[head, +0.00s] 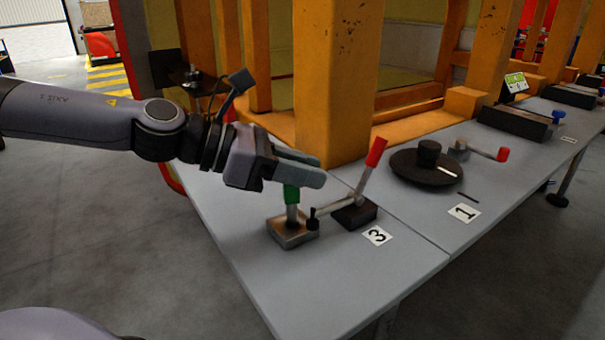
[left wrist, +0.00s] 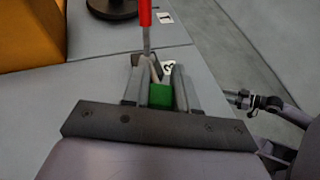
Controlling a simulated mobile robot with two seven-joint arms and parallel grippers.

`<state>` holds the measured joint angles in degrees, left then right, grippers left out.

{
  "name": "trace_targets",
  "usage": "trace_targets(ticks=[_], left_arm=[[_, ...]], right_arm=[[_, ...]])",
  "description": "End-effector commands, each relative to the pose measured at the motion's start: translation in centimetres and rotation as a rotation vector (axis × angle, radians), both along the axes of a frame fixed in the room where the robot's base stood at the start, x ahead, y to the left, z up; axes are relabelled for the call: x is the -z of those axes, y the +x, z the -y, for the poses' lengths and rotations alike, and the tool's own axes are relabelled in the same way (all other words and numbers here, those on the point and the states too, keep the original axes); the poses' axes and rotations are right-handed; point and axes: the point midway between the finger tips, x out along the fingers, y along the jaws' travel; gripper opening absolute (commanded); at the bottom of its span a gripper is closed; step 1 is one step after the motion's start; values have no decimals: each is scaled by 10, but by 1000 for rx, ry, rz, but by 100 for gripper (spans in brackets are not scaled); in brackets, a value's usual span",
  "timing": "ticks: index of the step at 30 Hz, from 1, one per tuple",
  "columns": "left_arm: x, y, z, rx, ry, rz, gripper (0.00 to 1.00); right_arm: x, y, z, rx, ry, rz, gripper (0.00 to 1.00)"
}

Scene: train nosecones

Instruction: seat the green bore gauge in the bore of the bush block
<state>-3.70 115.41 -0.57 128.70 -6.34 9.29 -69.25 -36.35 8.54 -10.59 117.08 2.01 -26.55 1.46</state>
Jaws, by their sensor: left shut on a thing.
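The green bore gauge (head: 291,194) has a green handle and a grey metal shaft and stands about upright at the bush block. The bush block (head: 290,236) is a small square metal block on the grey table near label 3. The shaft's lower end meets the top of the block; I cannot tell how deep it sits in the bore. My left gripper (head: 308,172) is shut on the green handle, above the block. In the left wrist view the green handle (left wrist: 160,96) shows between the two fingers. The block is hidden there.
A toggle clamp with a red handle (head: 376,152) stands close right of the block, its arm reaching toward it. A black round disc (head: 425,170) and another red-handled clamp (head: 502,154) lie farther right. An orange post (head: 335,80) rises behind. The table's front left is clear.

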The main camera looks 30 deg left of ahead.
Motion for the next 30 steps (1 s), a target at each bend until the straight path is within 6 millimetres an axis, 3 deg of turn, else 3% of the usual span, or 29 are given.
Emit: trace_targets(ticks=[13,14,16,30], left_arm=[[9,0,0,0,1,2,0],[9,0,0,0,2,2,31],[8,0,0,0,2,2,53],[3,-1,-2,-1,1,3,53]], right_arm=[[5,0,0,0,-1,1,43],[5,0,0,0,-1,1,43],[4,0,0,0,-1,0,43],[-1,0,1,0,-2,0,43]])
